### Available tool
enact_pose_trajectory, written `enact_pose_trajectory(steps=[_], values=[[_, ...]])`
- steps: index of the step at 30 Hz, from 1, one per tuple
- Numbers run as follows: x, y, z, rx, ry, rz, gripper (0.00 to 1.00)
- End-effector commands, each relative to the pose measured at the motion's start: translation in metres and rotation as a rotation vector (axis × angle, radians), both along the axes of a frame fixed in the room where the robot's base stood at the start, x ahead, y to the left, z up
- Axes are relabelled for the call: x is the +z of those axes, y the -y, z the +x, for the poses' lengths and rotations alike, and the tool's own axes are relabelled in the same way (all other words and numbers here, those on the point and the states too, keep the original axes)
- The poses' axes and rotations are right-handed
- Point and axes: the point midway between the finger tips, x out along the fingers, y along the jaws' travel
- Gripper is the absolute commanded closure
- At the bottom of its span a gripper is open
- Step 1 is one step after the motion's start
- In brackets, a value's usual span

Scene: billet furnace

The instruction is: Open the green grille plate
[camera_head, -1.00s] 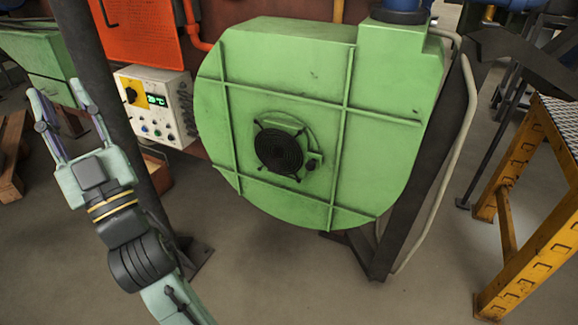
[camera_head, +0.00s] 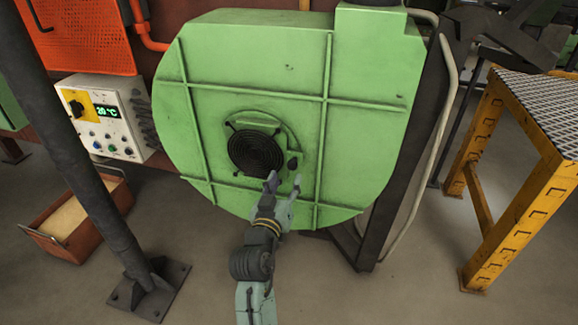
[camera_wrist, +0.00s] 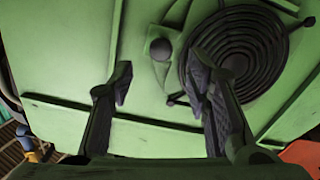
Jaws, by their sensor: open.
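The green grille plate (camera_head: 284,143) sits on the front of a large green housing (camera_head: 370,140). It carries a round black grille (camera_head: 256,153) and a small dark knob (camera_head: 292,163) at its right. The plate looks closed against the housing. My gripper (camera_head: 283,183) is open and empty, just in front of the lower right of the grille, near the knob. In the wrist view the fingers (camera_wrist: 162,85) are spread apart. The knob (camera_wrist: 160,49) shows above and between them, and the grille (camera_wrist: 235,55) is partly behind the right finger. Neither finger appears to touch the knob.
A dark slanted post (camera_head: 80,150) stands at left beside a white control box (camera_head: 105,117). An orange tray (camera_head: 80,220) lies on the floor. A dark support (camera_head: 410,160) is right of the housing, and a yellow stand (camera_head: 530,200) is farther right.

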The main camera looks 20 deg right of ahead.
Motion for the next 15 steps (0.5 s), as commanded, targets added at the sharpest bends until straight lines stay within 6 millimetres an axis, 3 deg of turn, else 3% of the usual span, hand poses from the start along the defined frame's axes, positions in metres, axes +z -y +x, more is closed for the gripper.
enact_pose_trajectory(steps=[6, 15], values=[[0.001, 0.023, 0.034, 0.000, 0.001, 0.000, 0.56], [0.000, 0.034, 0.051, 0.002, 0.001, 0.001, 0.56]])
